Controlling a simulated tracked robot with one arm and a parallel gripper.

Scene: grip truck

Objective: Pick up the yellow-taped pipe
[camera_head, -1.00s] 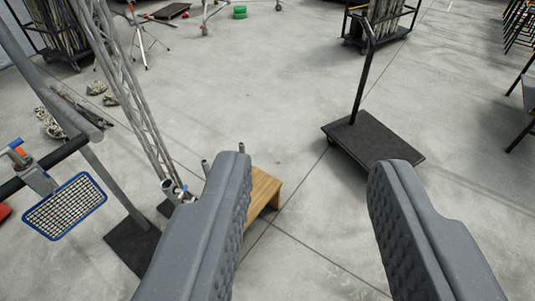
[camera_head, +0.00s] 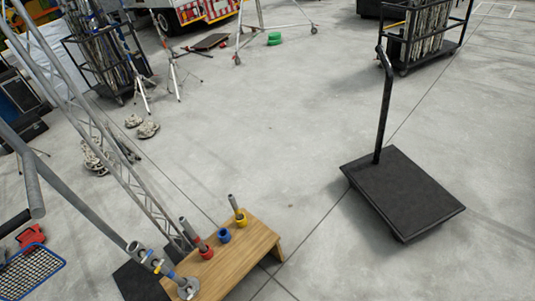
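The yellow-taped pipe (camera_head: 239,214) is a short grey tube with a yellow band at its lower end. It stands slightly tilted at the far end of a low wooden bench (camera_head: 235,266). A grey pipe with a red band (camera_head: 203,245) stands on the same bench, nearer and to the left. A blue ring (camera_head: 224,236) sits between them, with no tall pipe showing in it. My gripper's fingers do not show in this frame, so their opening and distance from the pipe cannot be seen.
A black flat cart (camera_head: 403,195) with an upright handle stands right of the bench. A metal truss (camera_head: 125,170) and grey poles rise close on the left. A blue-framed mesh basket (camera_head: 30,275) is at lower left. Open concrete floor lies between and beyond.

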